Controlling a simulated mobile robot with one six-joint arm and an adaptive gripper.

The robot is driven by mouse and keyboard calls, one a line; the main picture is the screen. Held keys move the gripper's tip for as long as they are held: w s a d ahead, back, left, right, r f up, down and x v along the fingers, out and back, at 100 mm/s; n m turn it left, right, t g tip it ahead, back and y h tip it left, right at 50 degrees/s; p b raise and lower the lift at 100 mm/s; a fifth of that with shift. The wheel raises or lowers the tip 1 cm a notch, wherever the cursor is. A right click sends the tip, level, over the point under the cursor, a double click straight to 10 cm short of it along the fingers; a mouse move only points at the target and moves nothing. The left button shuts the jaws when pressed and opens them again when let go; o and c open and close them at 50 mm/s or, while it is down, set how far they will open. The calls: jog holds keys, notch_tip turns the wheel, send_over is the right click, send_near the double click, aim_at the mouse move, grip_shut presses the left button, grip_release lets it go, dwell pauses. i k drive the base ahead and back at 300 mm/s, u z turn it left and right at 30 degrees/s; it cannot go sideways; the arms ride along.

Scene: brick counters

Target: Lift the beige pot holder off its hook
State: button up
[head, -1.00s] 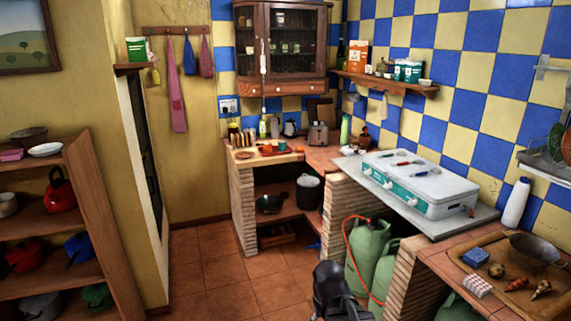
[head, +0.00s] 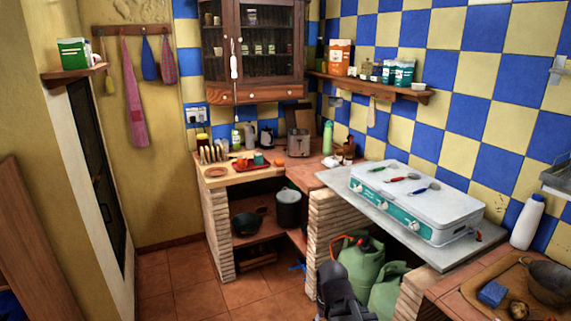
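A small beige cloth, which looks like the pot holder (head: 371,112), hangs below the wooden wall shelf on the right, against the blue and yellow tiles. Its hook is too small to make out. My gripper (head: 343,296) appears as a dark shape at the bottom edge, in front of the green gas bottles. It is low and far from the pot holder, and nothing is seen in it. Its fingers cannot be made out clearly.
The wall shelf (head: 350,82) holds boxes and tins. Below it are a counter with a toaster (head: 298,143) and a green bottle (head: 327,137), and a white stove (head: 415,203) on a grey slab. Gas bottles (head: 362,264) stand underneath. Floor at left is clear.

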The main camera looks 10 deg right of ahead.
aim_at(370, 120)
jog(key=z, duration=0.05)
jog(key=i, duration=3.3)
jog(key=u, duration=0.15)
